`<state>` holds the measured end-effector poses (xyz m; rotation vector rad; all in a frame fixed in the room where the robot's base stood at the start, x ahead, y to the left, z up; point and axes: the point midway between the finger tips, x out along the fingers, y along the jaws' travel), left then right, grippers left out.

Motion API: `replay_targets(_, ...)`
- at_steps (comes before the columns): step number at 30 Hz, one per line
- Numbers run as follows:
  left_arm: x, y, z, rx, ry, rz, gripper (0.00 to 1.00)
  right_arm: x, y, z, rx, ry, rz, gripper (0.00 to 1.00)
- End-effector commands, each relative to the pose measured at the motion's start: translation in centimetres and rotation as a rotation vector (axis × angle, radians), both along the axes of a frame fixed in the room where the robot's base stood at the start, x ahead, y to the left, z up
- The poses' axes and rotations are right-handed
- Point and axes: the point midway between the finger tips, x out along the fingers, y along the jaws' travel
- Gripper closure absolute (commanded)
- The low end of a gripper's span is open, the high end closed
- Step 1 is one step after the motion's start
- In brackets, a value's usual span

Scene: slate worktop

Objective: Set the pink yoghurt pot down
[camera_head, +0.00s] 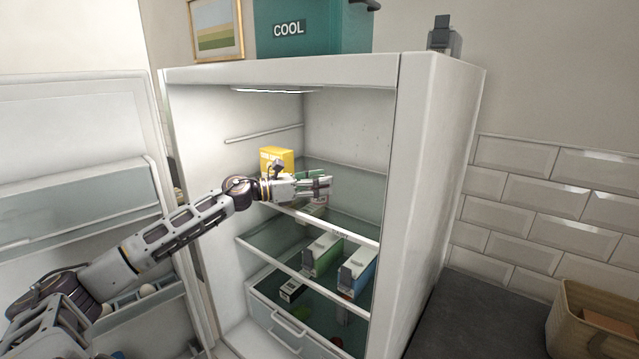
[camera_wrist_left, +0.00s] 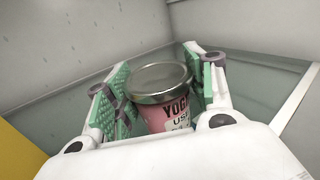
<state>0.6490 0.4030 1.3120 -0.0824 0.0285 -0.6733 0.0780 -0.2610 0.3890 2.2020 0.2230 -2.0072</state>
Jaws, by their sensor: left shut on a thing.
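The pink yoghurt pot (camera_wrist_left: 158,113) with a grey metal lid is upright between the green-padded fingers of my left gripper (camera_wrist_left: 160,90) in the left wrist view. The gripper is shut on it. I cannot tell whether the pot touches the shelf. My right gripper is not in view.
A yellow box (camera_head: 276,161) stands just left of and behind the gripper. The upper glass shelf (camera_head: 352,180) looks clear to the right. Cartons (camera_head: 322,254) stand on the shelf below. The fridge side wall (camera_head: 425,150) bounds the right; the open door (camera_head: 75,150) is left.

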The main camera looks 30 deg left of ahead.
Motion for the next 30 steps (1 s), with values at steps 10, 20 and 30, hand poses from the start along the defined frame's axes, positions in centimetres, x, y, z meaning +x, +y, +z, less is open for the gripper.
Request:
replay_targets(10, 0.00, 0.00, -0.22, 0.000, 0.000, 0.000, 0.24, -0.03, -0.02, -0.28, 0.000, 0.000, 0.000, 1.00)
replay_targets(20, 0.00, 0.00, -0.20, 0.000, 0.000, 0.000, 0.24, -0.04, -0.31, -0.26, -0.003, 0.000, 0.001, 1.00)
replay_targets(30, -0.22, 0.22, -0.01, 0.000, 0.000, 0.001, 0.24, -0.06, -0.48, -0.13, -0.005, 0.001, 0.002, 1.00)
